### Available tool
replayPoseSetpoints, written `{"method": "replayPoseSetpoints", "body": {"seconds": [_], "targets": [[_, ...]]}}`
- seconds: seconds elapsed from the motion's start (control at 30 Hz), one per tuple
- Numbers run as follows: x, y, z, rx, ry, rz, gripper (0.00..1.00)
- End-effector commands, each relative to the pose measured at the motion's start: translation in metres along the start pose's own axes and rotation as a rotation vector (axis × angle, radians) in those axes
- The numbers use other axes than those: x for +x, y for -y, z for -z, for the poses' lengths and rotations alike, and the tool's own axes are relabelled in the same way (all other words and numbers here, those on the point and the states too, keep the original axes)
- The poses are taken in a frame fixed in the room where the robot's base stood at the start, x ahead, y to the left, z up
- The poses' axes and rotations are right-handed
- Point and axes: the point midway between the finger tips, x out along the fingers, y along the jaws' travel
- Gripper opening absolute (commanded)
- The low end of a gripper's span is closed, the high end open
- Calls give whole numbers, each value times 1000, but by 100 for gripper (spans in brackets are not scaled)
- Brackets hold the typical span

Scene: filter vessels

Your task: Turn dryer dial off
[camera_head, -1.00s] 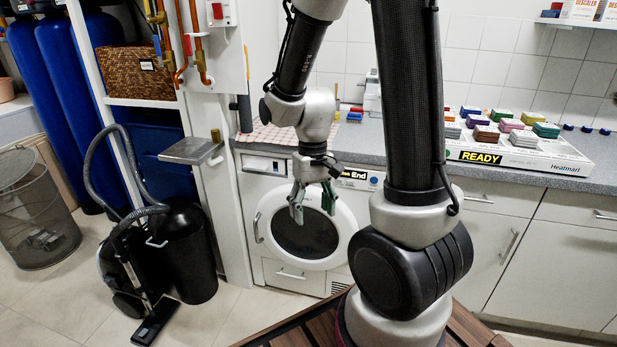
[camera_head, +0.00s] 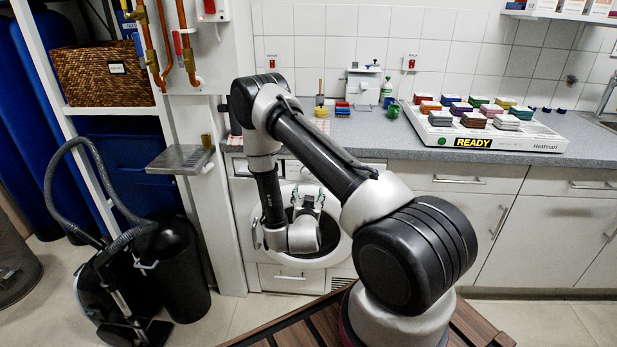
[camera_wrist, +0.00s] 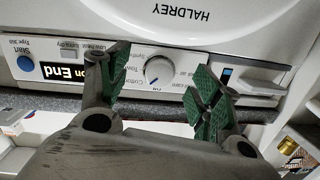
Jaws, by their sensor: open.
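The dryer (camera_head: 243,222) stands under the counter in the head view, largely covered by my arm. In the wrist view its white control panel appears upside down, with the round grey dial (camera_wrist: 159,70) in the middle. The dial's pointer setting is too small to read surely. My gripper (camera_wrist: 160,82) is open, with one green-padded finger on each side of the dial in the picture. I cannot tell whether either finger touches it. In the head view my gripper (camera_head: 308,198) is in front of the dryer door, and the dial is hidden.
The wrist view shows a lit display reading "End" (camera_wrist: 63,72) and a blue start button (camera_wrist: 24,63). In the head view, a sample tray (camera_head: 545,138) sits on the counter (camera_head: 375,135). A vacuum cleaner (camera_head: 112,290) and black bin (camera_head: 180,270) stand left; a metal shelf (camera_head: 182,159) juts out.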

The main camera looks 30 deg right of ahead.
Motion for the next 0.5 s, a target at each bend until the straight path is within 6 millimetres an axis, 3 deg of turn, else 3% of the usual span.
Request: {"method": "replayPoseSetpoints", "body": {"seconds": [0.13, 0.27, 0.5], "targets": [[0, 6, 25, 21, -102, 26, 65], [14, 7, 28, 32, -111, 28, 65], [54, 8, 33, 31, -108, 28, 65]]}}
